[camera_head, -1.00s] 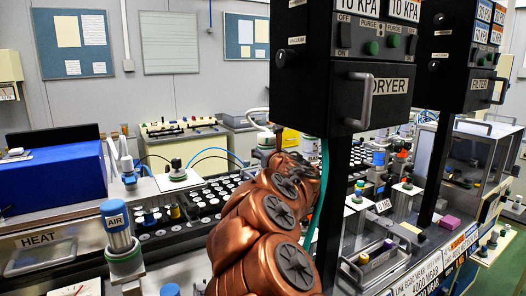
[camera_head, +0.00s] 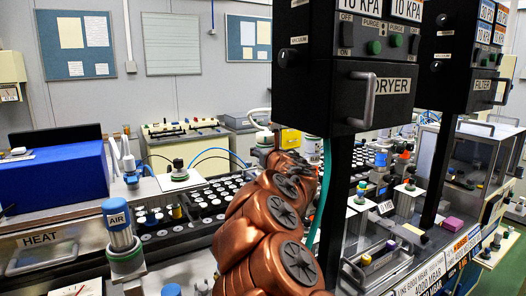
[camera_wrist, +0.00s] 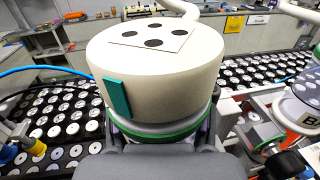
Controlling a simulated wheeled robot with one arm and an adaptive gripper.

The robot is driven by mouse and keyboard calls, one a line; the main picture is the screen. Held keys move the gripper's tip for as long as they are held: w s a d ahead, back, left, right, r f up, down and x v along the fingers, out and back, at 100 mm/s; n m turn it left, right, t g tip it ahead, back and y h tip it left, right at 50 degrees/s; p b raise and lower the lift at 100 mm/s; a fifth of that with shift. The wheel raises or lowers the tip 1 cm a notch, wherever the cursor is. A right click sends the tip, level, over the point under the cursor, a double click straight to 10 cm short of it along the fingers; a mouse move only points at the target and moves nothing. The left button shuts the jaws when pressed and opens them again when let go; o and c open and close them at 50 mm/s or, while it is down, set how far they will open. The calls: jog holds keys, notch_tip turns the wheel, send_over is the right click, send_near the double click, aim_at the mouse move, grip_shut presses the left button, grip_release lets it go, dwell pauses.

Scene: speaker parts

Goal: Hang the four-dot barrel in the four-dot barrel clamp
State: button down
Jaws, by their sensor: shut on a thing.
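The four-dot barrel (camera_wrist: 155,75) fills the middle of the wrist view. It is a wide cream cylinder with a white four-dot label (camera_wrist: 152,37) on top, a teal tab (camera_wrist: 117,98) on its side and a green ring near its base. My gripper (camera_wrist: 160,145) is shut on its lower part, and the barrel looks roughly upright. In the head view my copper arm (camera_head: 265,235) reaches away from me, and its far end is hard to make out. I cannot pick out the four-dot clamp in either view.
The black DRYER box (camera_head: 350,75) and its post stand close right of my arm. Trays of white-topped vials (camera_wrist: 65,115) lie below the barrel. A blue-topped AIR bottle (camera_head: 117,222) and a blue case (camera_head: 60,180) stand at left. A round-bodied fixture (camera_wrist: 300,105) is at the wrist view's right.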

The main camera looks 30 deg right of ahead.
jog(key=shift+w, duration=0.55)
jog(key=shift+f+b, duration=0.35)
jog(key=shift+b, duration=0.25)
dwell(0.7)
jog(key=shift+c, duration=1.6)
grip_release()
jog(key=shift+s, duration=0.1)
jog(key=v, duration=1.1)
jog(key=shift+s, duration=0.4)
